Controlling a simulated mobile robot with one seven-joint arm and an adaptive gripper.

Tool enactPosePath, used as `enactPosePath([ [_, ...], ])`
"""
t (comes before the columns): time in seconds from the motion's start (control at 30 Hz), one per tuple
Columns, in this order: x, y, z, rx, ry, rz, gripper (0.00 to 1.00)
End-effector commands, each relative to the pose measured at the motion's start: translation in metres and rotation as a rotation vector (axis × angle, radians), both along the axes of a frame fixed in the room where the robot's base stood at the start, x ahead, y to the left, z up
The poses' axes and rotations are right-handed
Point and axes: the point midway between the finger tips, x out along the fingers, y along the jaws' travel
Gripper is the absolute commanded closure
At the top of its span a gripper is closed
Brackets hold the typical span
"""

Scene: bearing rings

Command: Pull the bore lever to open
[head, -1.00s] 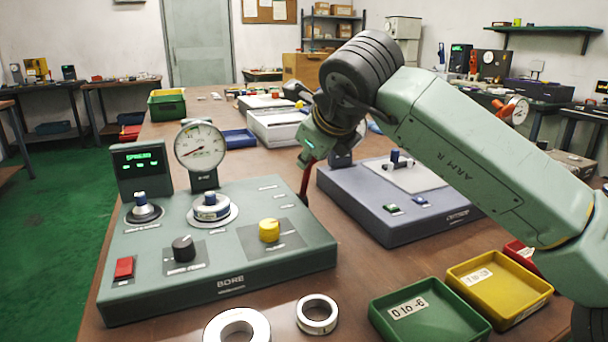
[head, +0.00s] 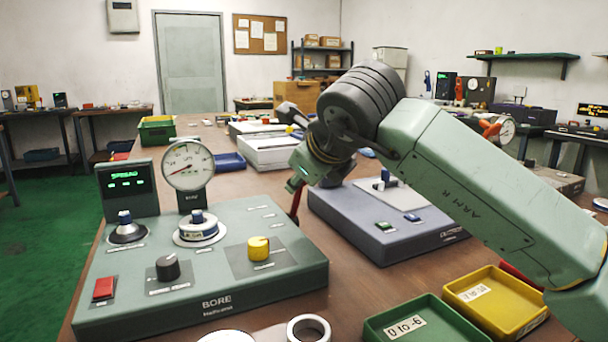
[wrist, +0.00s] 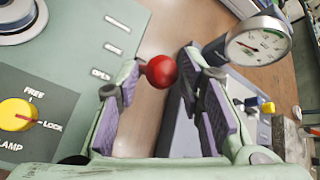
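The bore station (head: 228,290) is a grey-green box labelled BORE, at the left of the table in the head view. In the wrist view, a round red knob (wrist: 158,72), which looks like the lever's end, stands at the edge of its panel (wrist: 75,50), close to the printed OPEN label. My gripper (wrist: 163,76) is open, with one purple-padded finger on each side of the knob near the fingertips. I cannot tell whether a finger touches it. In the head view my wrist hangs over the station's right edge, above a dark red upright part (head: 296,203); the fingertips are hidden.
A yellow clamp knob (wrist: 17,115) has its pointer at LOCK. A dial gauge (head: 188,166) stands at the station's back. A second, blue-grey station (head: 385,235) is close on the right. Green (head: 428,322) and yellow (head: 497,300) trays and a metal ring (head: 308,328) lie in front.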

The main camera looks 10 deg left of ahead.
Motion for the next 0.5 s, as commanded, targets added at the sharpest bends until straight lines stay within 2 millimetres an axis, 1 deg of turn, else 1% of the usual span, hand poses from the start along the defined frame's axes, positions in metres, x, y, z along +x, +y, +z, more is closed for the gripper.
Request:
enactPosePath([
  [0.03,0.0002,-0.0001,0.0,0.0,0.0,0.0,0.6],
  [0.1,0.0004,-0.0003,0.0,-0.001,0.0,-0.001,0.55],
  [0.37,0.0007,-0.0005,0.0001,0.0,-0.001,-0.002,0.55],
  [0.5,-0.0042,-0.0034,0.0042,0.0,-0.001,-0.003,0.55],
])
